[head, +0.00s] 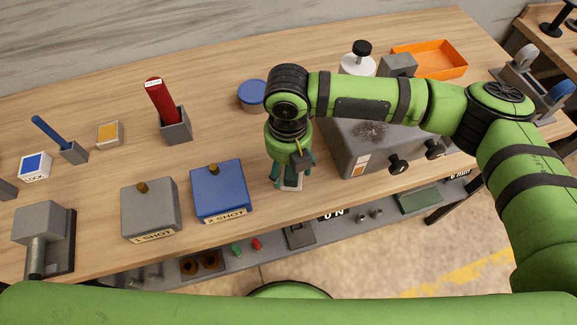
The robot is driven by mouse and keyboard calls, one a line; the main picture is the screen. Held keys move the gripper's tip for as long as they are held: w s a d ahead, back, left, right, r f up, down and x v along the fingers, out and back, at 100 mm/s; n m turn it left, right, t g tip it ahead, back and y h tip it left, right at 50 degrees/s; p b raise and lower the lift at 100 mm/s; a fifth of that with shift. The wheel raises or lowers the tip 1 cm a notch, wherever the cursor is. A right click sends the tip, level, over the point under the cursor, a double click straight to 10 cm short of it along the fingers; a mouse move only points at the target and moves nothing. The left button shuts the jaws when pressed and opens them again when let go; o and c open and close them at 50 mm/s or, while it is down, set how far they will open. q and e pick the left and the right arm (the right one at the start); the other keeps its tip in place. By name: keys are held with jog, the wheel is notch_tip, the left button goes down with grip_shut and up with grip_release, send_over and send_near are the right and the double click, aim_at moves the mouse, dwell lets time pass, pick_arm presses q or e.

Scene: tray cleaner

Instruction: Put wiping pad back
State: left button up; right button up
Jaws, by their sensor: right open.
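My right gripper (291,180) points down near the table's front edge, between the blue 2 SHOT box and the grey machine. Its teal fingers are apart, so it is open. A small pale grey piece (291,184) shows low between the fingers, mostly hidden by the gripper. I cannot tell whether this piece is the wiping pad or whether the fingers touch it. No other thing in view is clearly a wiping pad. My left gripper is not in view.
The blue 2 SHOT box (220,188) stands close left of the gripper, beside a grey 1 SHOT box (150,207). The grey machine (350,158) with black knobs is close right. A blue-lidded tub (252,94) and an orange tray (440,62) stand farther back.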

aim_at(288, 168)
notch_tip(288, 168, up, 11)
jog(key=b, duration=0.1)
